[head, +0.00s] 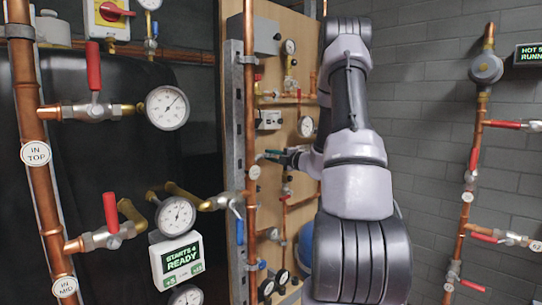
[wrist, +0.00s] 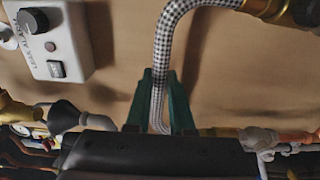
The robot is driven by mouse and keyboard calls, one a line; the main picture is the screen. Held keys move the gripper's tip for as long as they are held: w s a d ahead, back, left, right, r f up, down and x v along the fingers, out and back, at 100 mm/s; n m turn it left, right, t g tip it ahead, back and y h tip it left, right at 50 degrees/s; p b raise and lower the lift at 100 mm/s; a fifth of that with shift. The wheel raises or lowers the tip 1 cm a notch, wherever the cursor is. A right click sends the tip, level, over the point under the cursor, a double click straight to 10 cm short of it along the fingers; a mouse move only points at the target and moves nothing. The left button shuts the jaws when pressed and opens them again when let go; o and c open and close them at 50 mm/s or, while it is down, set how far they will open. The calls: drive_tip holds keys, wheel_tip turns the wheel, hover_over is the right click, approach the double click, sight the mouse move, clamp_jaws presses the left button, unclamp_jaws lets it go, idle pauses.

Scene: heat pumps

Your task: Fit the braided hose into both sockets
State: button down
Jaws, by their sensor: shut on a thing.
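The braided hose (wrist: 161,50) has a black-and-white woven pattern in the wrist view. It rises from between my fingers and curves right at the top towards a brass fitting (wrist: 264,7) in the top right corner. Whether it is seated there is cut off by the frame edge. My gripper (wrist: 162,98) has green fingers, one on each side of the hose, and is shut on it. The hose's lower end is hidden by the dark gripper body. In the head view my gripper (head: 282,157) is small, in front of the wooden board; the hose cannot be made out there.
A pale control box (wrist: 57,42) with a black knob is at upper left in the wrist view. Brass pipework lies low left (wrist: 18,110) and low right (wrist: 225,132).

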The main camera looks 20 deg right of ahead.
drive_tip(key=c, duration=0.7)
unclamp_jaws()
drive_tip(key=shift+s, duration=0.15)
drive_tip(key=v, duration=0.8)
idle(0.6)
drive_tip(key=shift+s+d, duration=0.1)
idle(0.3)
